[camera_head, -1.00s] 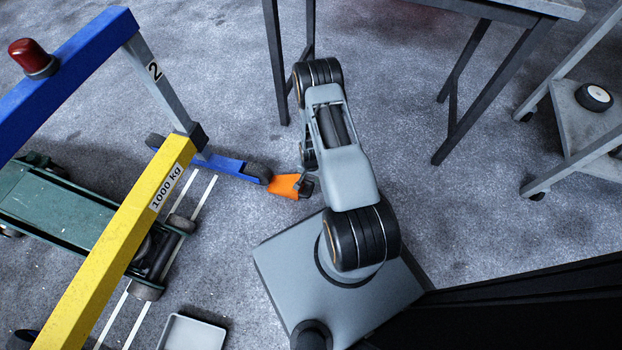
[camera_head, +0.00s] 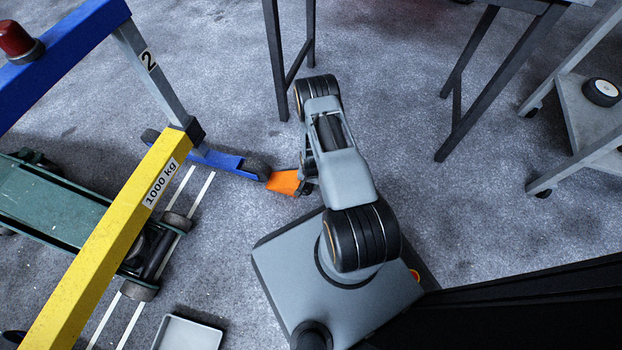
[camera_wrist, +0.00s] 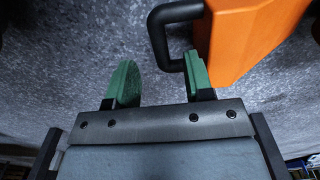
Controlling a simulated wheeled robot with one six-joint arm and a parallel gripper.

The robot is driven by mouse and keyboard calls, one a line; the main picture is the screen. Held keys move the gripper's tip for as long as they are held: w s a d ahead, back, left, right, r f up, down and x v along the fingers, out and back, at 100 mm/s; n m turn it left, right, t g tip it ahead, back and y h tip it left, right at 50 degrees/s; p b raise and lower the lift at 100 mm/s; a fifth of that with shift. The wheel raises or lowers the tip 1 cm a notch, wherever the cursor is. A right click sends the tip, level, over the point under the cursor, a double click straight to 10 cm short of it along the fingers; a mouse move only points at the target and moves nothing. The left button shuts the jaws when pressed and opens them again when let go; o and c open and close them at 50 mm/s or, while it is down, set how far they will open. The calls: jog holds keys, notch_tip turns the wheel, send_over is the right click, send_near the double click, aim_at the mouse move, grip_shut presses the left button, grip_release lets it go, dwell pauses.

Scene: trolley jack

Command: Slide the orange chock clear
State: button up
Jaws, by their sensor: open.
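The orange chock (camera_head: 284,182) lies on the floor against or very near the dark wheel (camera_head: 256,169) at the end of the blue crane leg; a gap cannot be told. In the wrist view the chock (camera_wrist: 250,40) is at upper right, with its black loop handle (camera_wrist: 158,40) facing left. My gripper (camera_wrist: 160,66) is open. Its right green finger lies at the loop's opening beside the chock, and the handle's outer bar shows between the two fingers, not clamped. In the head view my gripper (camera_head: 308,184) is partly hidden by my arm, at the chock's right side.
A crane with a yellow beam (camera_head: 110,255) and blue beam (camera_head: 70,55) stands at left. A green trolley jack (camera_head: 60,205) is beneath. A grey tray (camera_head: 188,333) lies at the bottom. Table legs (camera_head: 275,60) and a cart (camera_head: 585,115) are behind.

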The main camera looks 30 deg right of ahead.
aim_at(311, 186)
jog(key=shift+f+b, duration=1)
jog(key=shift+f, duration=1.6)
jog(key=shift+c, duration=0.3)
grip_shut()
